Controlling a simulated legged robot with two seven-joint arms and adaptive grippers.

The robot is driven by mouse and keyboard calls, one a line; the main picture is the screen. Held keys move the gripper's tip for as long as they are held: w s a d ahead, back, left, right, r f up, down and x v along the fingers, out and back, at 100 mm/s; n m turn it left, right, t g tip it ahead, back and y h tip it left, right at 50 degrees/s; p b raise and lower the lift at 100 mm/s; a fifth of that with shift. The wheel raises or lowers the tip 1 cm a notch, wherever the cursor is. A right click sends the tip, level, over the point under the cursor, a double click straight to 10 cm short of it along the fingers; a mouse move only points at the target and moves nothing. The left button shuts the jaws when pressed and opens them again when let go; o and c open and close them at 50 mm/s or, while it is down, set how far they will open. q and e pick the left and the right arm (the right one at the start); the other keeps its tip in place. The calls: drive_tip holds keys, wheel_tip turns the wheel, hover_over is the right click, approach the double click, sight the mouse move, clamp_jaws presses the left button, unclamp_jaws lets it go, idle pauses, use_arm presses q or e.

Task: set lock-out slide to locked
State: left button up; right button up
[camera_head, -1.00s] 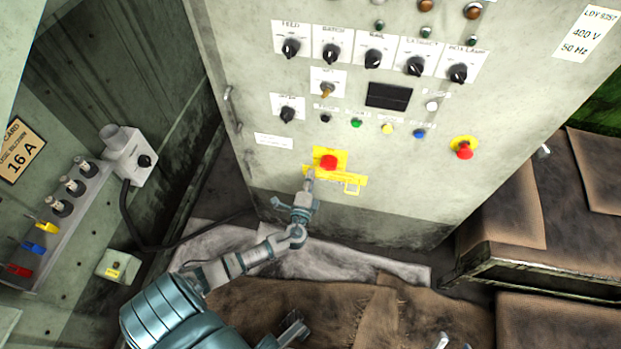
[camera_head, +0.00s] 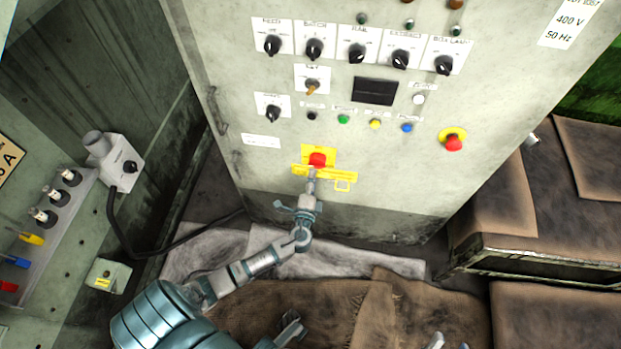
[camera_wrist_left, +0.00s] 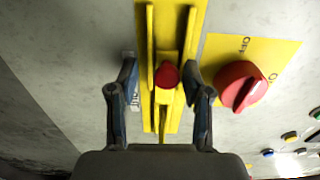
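The lock-out slide is a yellow rail (camera_head: 326,175) low on the grey cabinet front, just below a red rotary switch (camera_head: 317,160) on a yellow plate. In the left wrist view the rail (camera_wrist_left: 151,50) runs up and down with a round red knob (camera_wrist_left: 166,75) between its edges. The red switch (camera_wrist_left: 240,85) is to its right. My left gripper (camera_head: 312,172) is at the slide; in the left wrist view its fingers (camera_wrist_left: 160,78) are apart, one on each side of the knob. Contact with the knob cannot be told. Grey tips (camera_head: 438,342) at the bottom edge may be my right gripper.
A red emergency button (camera_head: 453,141), small coloured buttons (camera_head: 375,124) and black rotary knobs (camera_head: 358,55) sit higher on the cabinet. A side wall with a grey switch box (camera_head: 118,160) and cable stands left. Brown padded benches (camera_head: 555,230) are right.

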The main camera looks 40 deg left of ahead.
use_arm(q)
drive_tip(key=shift+r, duration=0.15)
drive_tip(key=shift+s+d, duration=0.1)
drive_tip(key=v, duration=1.1)
drive_tip(key=shift+s+d+f, duration=0.2)
drive_tip(key=shift+s, duration=0.1)
